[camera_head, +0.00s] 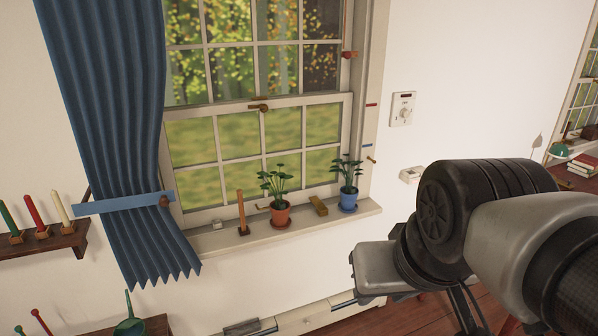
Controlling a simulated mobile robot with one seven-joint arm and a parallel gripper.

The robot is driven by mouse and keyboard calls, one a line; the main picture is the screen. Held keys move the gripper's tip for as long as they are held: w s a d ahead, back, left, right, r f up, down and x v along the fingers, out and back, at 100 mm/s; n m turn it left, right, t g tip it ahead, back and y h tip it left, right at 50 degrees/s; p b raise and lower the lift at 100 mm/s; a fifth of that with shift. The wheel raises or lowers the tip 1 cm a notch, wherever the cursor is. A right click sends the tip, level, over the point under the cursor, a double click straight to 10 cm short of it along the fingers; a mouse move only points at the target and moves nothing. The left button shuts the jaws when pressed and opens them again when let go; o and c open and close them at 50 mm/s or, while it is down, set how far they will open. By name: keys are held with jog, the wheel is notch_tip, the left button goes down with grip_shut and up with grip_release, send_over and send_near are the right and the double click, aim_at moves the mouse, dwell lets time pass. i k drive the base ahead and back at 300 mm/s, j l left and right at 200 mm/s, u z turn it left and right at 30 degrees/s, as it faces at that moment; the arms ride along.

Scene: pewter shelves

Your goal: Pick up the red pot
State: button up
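The red pot (280,214) is an orange-red pot with a green leafy plant. It stands upright on the white windowsill (222,240), near the middle of the view. My arm comes in from the right, well apart from the pot. I cannot make out my gripper's fingers in this view, so whether it is open or shut does not show.
A blue pot (348,201) with a similar plant stands to the right on the sill. A wooden block (318,206) lies between the pots. A brown candle (241,213) stands left of the red pot. A blue curtain (115,120) hangs at the left.

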aim_at(279, 208)
jog(key=i+j, duration=0.2)
jog(key=i, duration=0.25)
jog(key=i+j, duration=0.15)
jog(key=i, duration=0.3)
jog(key=i+j, duration=0.2)
jog(key=i, duration=0.3)
jog(key=i+j, duration=0.15)
jog(key=i, duration=0.3)
